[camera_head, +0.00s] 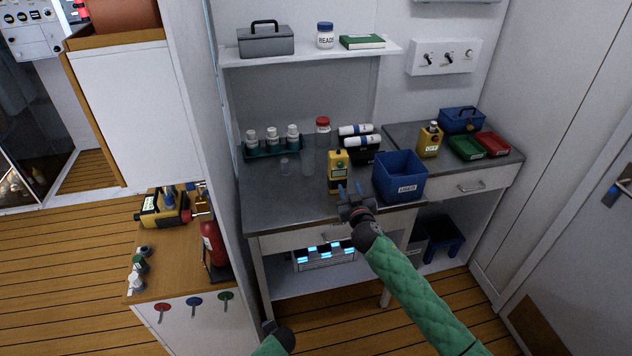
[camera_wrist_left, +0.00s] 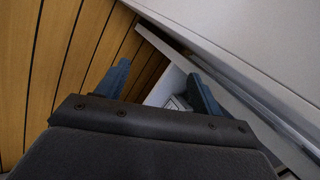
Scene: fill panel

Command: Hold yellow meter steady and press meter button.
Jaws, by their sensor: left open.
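A yellow meter (camera_head: 338,171) with a small pale display stands upright on the grey bench. I cannot tell where the meter's button is. My right gripper (camera_head: 351,188) is in front of the first meter, near the bench's front edge. Its blue fingers are apart and look empty; any contact with the meter is unclear. My left gripper is low, in front of the bench, mostly out of the head view. In the left wrist view my left gripper (camera_wrist_left: 158,84) is open and empty.
A blue labelled bin (camera_head: 400,177) stands right of the first meter. Green (camera_head: 466,147) and red (camera_head: 493,144) trays lie right. The bench's front left (camera_head: 275,205) is clear.

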